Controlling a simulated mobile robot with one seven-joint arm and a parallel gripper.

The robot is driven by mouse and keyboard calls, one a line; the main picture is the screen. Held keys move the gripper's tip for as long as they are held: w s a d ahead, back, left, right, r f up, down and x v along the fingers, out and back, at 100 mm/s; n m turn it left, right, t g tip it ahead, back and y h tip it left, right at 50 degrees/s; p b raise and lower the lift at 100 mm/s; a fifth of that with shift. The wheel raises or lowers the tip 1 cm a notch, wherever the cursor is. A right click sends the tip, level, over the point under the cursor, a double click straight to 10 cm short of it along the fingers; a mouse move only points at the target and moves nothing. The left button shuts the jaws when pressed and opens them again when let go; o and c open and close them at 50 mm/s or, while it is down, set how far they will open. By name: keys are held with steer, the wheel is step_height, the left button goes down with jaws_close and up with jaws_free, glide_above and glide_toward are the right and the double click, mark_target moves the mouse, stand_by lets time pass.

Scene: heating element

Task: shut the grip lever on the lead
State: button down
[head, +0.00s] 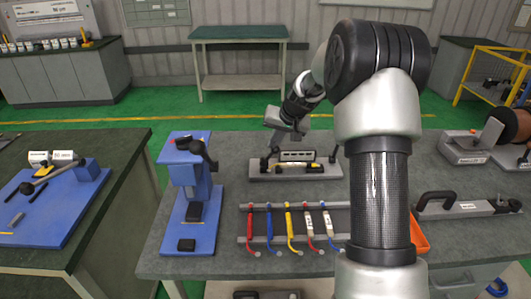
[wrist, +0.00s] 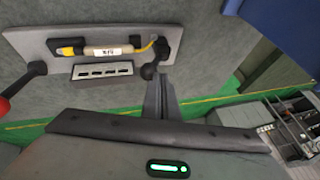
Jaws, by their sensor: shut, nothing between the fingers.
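A grey fixture plate (head: 322,172) stands at the back middle of the bench and fills the upper left of the wrist view (wrist: 40,45). A cream heating element (wrist: 103,51) with a label and yellow ends lies on it, with a yellow lead end at the right. A black lever knob (wrist: 148,72) stands by that lead end. Another lever (wrist: 37,68) at the plate's left has a red handle (wrist: 4,106), cut off by the picture edge. My gripper (wrist: 160,80) is shut and empty, close by the right knob; contact is unclear. In the head view my gripper (head: 268,153) is partly unclear.
A slotted white block (wrist: 103,70) sits beside the element. A blue stand (head: 190,175) is left of the fixture. A rack of coloured leads (head: 288,228) lies in front. A black-handled grey tool (head: 465,205) is at the right. My arm hides part of the bench.

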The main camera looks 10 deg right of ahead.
steer(key=d+f+y+b, duration=0.1)
steer(key=d+y+b, duration=0.1)
steer(key=b, duration=0.2)
steer(key=d+f+m+t+y+b, duration=0.1)
steer(key=f+y+b, duration=0.1)
steer(key=b, duration=0.2)
steer(key=s+d+f+m+t+y+b, duration=0.1)
steer(key=d+f+y+b, duration=0.1)
steer(key=y+b, duration=0.1)
steer(key=shift+d+b, duration=0.3)
steer(key=shift+b, duration=0.3)
steer(key=shift+s+d+f+b, duration=0.1)
steer(key=shift+d+f+b, duration=0.05)
steer(key=shift+f+b, duration=0.15)
steer(key=shift+s+d+f, duration=0.15)
steer(key=shift+d+f, duration=0.05)
steer(key=shift+f, duration=0.15)
steer(key=shift+d, duration=0.1)
